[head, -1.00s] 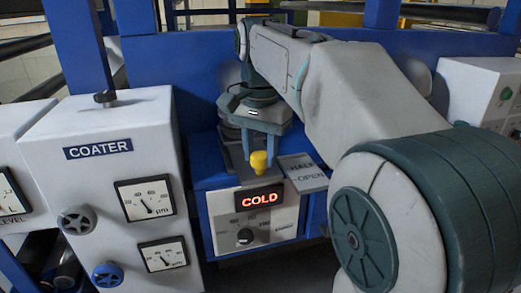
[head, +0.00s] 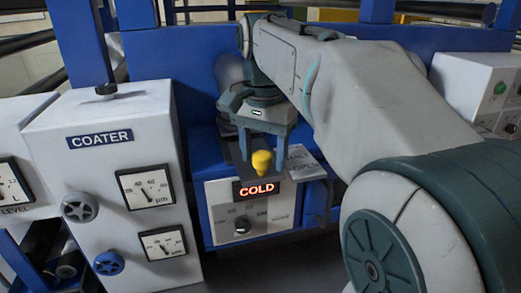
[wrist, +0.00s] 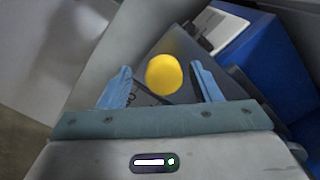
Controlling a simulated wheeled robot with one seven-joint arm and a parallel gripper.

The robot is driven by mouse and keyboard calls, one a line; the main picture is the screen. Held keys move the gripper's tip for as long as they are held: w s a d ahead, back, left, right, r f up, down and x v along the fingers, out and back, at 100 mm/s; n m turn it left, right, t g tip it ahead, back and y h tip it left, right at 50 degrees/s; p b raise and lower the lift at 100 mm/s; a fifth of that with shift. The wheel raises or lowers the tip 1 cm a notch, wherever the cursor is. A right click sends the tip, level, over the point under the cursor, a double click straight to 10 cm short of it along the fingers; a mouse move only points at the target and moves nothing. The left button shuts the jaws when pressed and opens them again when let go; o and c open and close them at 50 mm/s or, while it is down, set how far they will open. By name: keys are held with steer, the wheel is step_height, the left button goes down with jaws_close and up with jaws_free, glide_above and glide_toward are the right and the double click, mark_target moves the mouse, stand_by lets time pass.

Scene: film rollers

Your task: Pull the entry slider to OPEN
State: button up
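The slider's yellow knob (head: 262,162) stands upright on top of the blue-sided entry box, above its red COLD display. A tilted plate (head: 303,160) to the right of the knob reads HALF and OPEN. My gripper (head: 262,148) hangs over the box, with its fingers reaching down around the knob. In the wrist view the knob (wrist: 164,74) lies between the two blue fingertips (wrist: 160,67), with a gap on each side. My gripper is open and holds nothing. The slot under the knob is mostly hidden.
The white COATER cabinet (head: 105,170) with dials stands close on the left. A blue beam (head: 190,75) crosses behind the box. A white box with a green button (head: 500,88) is at the far right. My arm covers much of the right side.

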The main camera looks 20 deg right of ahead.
step_height(320, 180, up, 14)
steer(key=p, duration=0.1)
steer(key=shift+p, duration=0.4)
steer(key=shift+f, duration=0.1)
